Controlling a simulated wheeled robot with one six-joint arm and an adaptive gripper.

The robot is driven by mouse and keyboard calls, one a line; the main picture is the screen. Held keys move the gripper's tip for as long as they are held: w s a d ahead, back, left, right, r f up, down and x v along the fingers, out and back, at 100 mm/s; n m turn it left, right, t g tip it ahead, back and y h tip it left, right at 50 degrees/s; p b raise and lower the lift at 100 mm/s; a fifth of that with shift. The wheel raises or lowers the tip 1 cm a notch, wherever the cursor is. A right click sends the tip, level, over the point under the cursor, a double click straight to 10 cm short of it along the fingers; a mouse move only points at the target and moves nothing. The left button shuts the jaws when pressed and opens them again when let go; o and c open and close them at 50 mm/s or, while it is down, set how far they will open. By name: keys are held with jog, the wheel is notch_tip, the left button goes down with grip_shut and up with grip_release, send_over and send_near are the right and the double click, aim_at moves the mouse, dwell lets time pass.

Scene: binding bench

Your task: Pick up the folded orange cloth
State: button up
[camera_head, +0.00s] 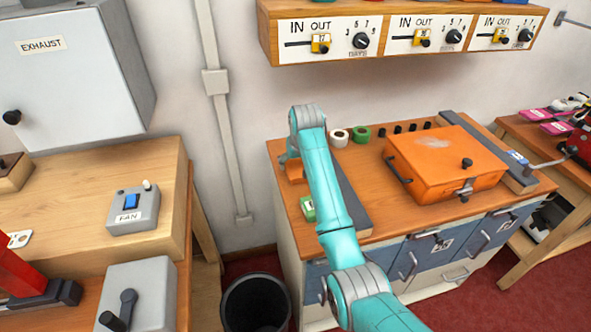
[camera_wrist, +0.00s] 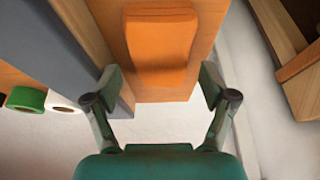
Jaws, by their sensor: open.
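The folded orange cloth (camera_wrist: 161,46) lies flat on the wooden bench top, in the upper middle of the wrist view. In the head view only a small part of the cloth (camera_head: 294,172) shows at the left end of the bench, the rest hidden by my arm. My gripper (camera_wrist: 160,84) is open and empty. In the wrist view its fingertips stand to the left and right of the cloth's near end, apart from it. The height of the fingers above the bench cannot be told exactly.
A long grey bar (camera_head: 346,195) lies beside the cloth. A green tape roll (camera_head: 360,134) and a white roll (camera_head: 338,138) stand at the back. An orange box (camera_head: 440,168) fills the bench's middle. A dark bin (camera_head: 256,303) stands on the floor.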

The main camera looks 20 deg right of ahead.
aim_at(296, 167)
jog(key=shift+x, duration=1.2)
jog(key=c, duration=0.8)
notch_tip(296, 167, up, 10)
jog(key=shift+r, duration=0.1)
